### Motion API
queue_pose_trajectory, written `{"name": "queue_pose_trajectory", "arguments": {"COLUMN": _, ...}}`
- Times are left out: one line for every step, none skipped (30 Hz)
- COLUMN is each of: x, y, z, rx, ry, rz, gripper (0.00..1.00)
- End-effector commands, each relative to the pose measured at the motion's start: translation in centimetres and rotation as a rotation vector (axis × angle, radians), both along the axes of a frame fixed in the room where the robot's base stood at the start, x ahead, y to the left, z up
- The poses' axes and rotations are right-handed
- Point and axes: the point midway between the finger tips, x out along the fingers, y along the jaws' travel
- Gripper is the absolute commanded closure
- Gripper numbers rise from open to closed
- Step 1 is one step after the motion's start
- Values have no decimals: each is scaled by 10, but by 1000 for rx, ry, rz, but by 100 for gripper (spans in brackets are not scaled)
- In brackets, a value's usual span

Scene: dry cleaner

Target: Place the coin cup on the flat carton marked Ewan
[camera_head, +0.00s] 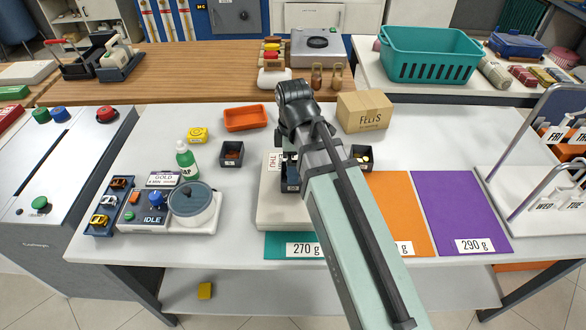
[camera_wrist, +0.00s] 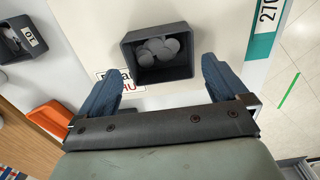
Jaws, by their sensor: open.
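A dark square cup (camera_wrist: 158,65) with grey round coin-like discs stands upright on a flat pale carton (camera_wrist: 100,40) in the wrist view. My gripper (camera_wrist: 160,72) is open, its blue fingers on either side of the cup's near end, with gaps showing. The carton's label (camera_wrist: 122,80) is partly hidden by a finger and the cup, so I cannot read the name in full.
Another dark cup (camera_head: 232,153) stands left of the carton; one more (camera_head: 361,155) stands right of my arm. The FELTS box (camera_head: 364,113), orange tray (camera_head: 246,117), green bottle (camera_head: 186,160) and pot (camera_head: 192,201) are nearby. Teal, orange (camera_head: 393,200) and purple (camera_head: 461,212) mats lie in front.

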Motion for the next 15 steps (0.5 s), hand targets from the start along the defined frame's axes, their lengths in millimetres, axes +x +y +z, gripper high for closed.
{"name": "queue_pose_trajectory", "arguments": {"x": 1, "y": 0, "z": 9, "rx": 1, "ry": -2, "rz": 0, "gripper": 0}}
{"name": "queue_pose_trajectory", "arguments": {"x": 1, "y": 0, "z": 13, "rx": 1, "ry": -2, "rz": 0, "gripper": 0}}
{"name": "queue_pose_trajectory", "arguments": {"x": 1, "y": 0, "z": 18, "rx": 1, "ry": -2, "rz": 0, "gripper": 0}}
{"name": "queue_pose_trajectory", "arguments": {"x": 1, "y": 0, "z": 23, "rx": 1, "ry": -2, "rz": 0, "gripper": 0}}
{"name": "queue_pose_trajectory", "arguments": {"x": 1, "y": 0, "z": 27, "rx": 1, "ry": -2, "rz": 0, "gripper": 0}}
{"name": "queue_pose_trajectory", "arguments": {"x": 1, "y": 0, "z": 33, "rx": 1, "ry": -2, "rz": 0, "gripper": 0}}
{"name": "queue_pose_trajectory", "arguments": {"x": 1, "y": 0, "z": 36, "rx": 1, "ry": -2, "rz": 0, "gripper": 0}}
{"name": "queue_pose_trajectory", "arguments": {"x": 1, "y": 0, "z": 40, "rx": 1, "ry": -2, "rz": 0, "gripper": 0}}
{"name": "queue_pose_trajectory", "arguments": {"x": 1, "y": 0, "z": 45, "rx": 1, "ry": -2, "rz": 0, "gripper": 0}}
{"name": "queue_pose_trajectory", "arguments": {"x": 1, "y": 0, "z": 49, "rx": 1, "ry": -1, "rz": 0, "gripper": 0}}
{"name": "queue_pose_trajectory", "arguments": {"x": 1, "y": 0, "z": 52, "rx": 1, "ry": -1, "rz": 0, "gripper": 0}}
{"name": "queue_pose_trajectory", "arguments": {"x": 1, "y": 0, "z": 56, "rx": 1, "ry": -1, "rz": 0, "gripper": 0}}
{"name": "queue_pose_trajectory", "arguments": {"x": 1, "y": 0, "z": 58, "rx": 1, "ry": -1, "rz": 0, "gripper": 0}}
{"name": "queue_pose_trajectory", "arguments": {"x": 1, "y": 0, "z": 61, "rx": 1, "ry": -1, "rz": 0, "gripper": 0}}
{"name": "queue_pose_trajectory", "arguments": {"x": 1, "y": 0, "z": 64, "rx": 1, "ry": -1, "rz": -1, "gripper": 0}}
